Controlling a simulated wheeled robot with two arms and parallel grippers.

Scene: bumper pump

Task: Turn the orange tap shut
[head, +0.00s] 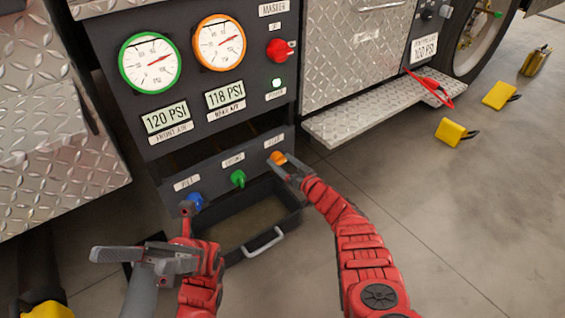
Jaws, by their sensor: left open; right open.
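The orange tap (277,158) is on the dark lower panel, at the right end of a row of three taps, under a small white label. It is small and partly hidden by my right gripper (283,166). That gripper is open, with its fingertips right at the tap. I cannot tell whether they touch it or straddle it, nor how its handle is turned. My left gripper (146,240) is open and empty at the lower left, in front of the panel and near the blue tap.
The green tap (238,178) and blue tap (195,201) sit left of the orange one. A black tray (291,223) with a grey handle lies below. Gauges (149,63) and a red knob (280,50) are above. A metal step (355,116) is to the right.

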